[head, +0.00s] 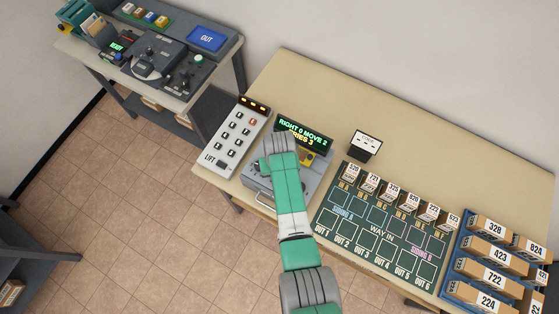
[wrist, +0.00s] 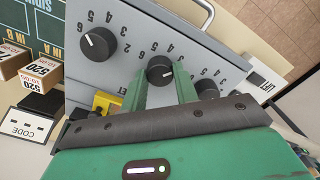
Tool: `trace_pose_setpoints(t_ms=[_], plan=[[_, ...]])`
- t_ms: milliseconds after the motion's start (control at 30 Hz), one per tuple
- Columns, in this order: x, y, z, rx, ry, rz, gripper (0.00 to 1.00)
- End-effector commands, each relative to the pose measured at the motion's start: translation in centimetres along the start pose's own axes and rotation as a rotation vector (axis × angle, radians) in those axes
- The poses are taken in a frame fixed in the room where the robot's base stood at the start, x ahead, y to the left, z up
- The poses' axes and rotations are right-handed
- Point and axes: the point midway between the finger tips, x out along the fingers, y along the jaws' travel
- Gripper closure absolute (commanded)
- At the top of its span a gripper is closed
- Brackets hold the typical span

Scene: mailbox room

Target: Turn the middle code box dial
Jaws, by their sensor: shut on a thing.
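The grey code box (wrist: 125,70) fills the middle of the wrist view, with three black dials in a row among printed numbers. The middle dial (wrist: 160,69) has a white pointer line and sits between the two green fingers of my gripper (wrist: 164,76), which is shut on it. One outer dial (wrist: 97,44) is clear of the fingers, and the other (wrist: 207,88) lies just beside the right finger. In the head view, the code box (head: 258,184) stands on the beige table, and my green arm hides most of its dials and my fingertips.
A lit display (head: 303,130) reads "RIGHT 0 MOVE 2" and "TRIES 3". The lift panel (head: 235,138) stands close on the left. A code card (head: 365,146), a dark sorting board (head: 375,232) with small numbered boxes, and a blue rack (head: 452,277) lie to the right.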

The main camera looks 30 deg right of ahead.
Motion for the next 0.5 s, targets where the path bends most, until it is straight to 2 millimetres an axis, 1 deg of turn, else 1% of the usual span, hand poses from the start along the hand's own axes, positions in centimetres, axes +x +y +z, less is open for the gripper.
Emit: trace_pose_setpoints(t_ms=[200,233,333,500], plan=[[-0.16,0.0,-0.07,0.0,0.001,0.0,0.93],[-0.16,0.0,-0.07,0.0,0.0,0.0,0.69],[-0.14,0.0,-0.06,-0.001,0.0,0.0,0.49],[-0.07,0.0,-0.03,-0.001,0.0,0.0,0.49]])
